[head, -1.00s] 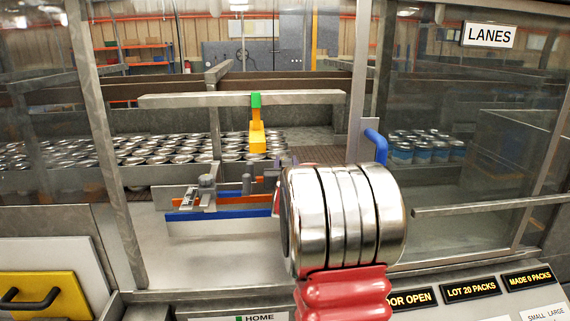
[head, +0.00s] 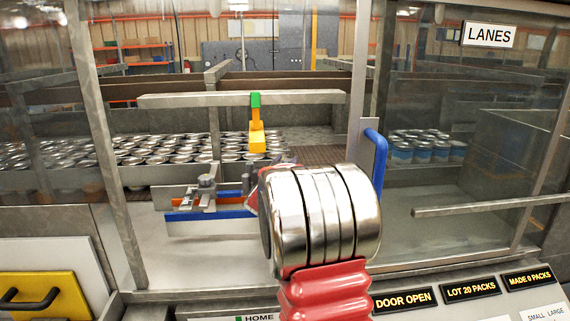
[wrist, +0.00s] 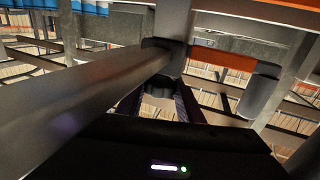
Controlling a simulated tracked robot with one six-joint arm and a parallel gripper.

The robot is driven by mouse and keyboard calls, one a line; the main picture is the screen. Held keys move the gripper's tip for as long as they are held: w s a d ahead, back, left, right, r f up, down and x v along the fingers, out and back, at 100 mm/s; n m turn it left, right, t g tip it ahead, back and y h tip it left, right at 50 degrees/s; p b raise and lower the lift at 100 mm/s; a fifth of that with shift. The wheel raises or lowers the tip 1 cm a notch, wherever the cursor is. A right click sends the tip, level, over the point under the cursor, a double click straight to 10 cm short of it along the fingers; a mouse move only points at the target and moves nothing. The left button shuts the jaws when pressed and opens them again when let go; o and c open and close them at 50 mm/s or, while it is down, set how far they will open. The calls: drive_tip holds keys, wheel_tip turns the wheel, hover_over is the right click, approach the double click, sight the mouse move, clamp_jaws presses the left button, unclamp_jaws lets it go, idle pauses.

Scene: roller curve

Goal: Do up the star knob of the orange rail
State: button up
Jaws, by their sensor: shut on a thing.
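The orange rail (head: 230,194) lies above a blue rail (head: 208,215) inside the open doorway, left of my arm.
A grey post (head: 206,182) stands at the rails' left part. An orange-yellow piece with a green top (head: 256,125) hangs from a grey crossbar (head: 180,100). A blue door handle (head: 378,155) is close right of my arm. Cans (head: 150,152) fill the bed behind. A thick grey bar (wrist: 90,95) crosses the wrist view.

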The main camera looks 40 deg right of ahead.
drive_tip(key=shift+w+a+r, duration=0.2)
drive_tip(key=shift+r, duration=0.05)
drive_tip(key=o, duration=0.7)
drive_tip(key=shift+c, duration=0.2)
drive_tip(key=o, duration=0.4)
drive_tip(key=shift+s+d+f, duration=0.1)
drive_tip(key=shift+f, duration=0.05)
drive_tip(key=v, duration=1.4)
drive_tip(key=shift+f, duration=0.1)
